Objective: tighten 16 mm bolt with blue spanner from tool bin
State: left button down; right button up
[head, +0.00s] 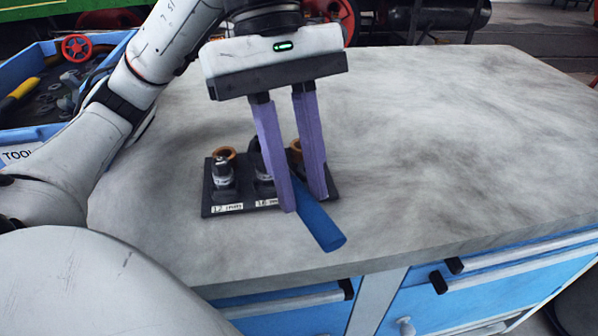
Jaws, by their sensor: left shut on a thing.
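My left gripper (305,203) points down over the table's left part and is shut on the blue spanner (321,225). The spanner's handle slopes out toward the front right, low over the table. Its far end is hidden behind the purple fingers. A dark block (237,205) with several bolts stands under the gripper. The 12 mm bolt (223,175) is at its left. The 16 mm bolt (264,178) is in the middle, partly covered by a finger. I cannot tell whether the spanner's head is around it. The right part of the block and its label are covered.
The grey worktop (450,140) is bare to the right. Blue drawers (480,290) with handles are below the table's front edge.

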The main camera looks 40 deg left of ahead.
pick_arm(q)
jog(key=shift+r, duration=0.35)
dwell(0.4)
jog(key=shift+r+p, duration=0.4)
jog(key=shift+p, duration=0.15)
jog(key=shift+r+p, duration=1.2)
jog(key=shift+r, duration=0.15)
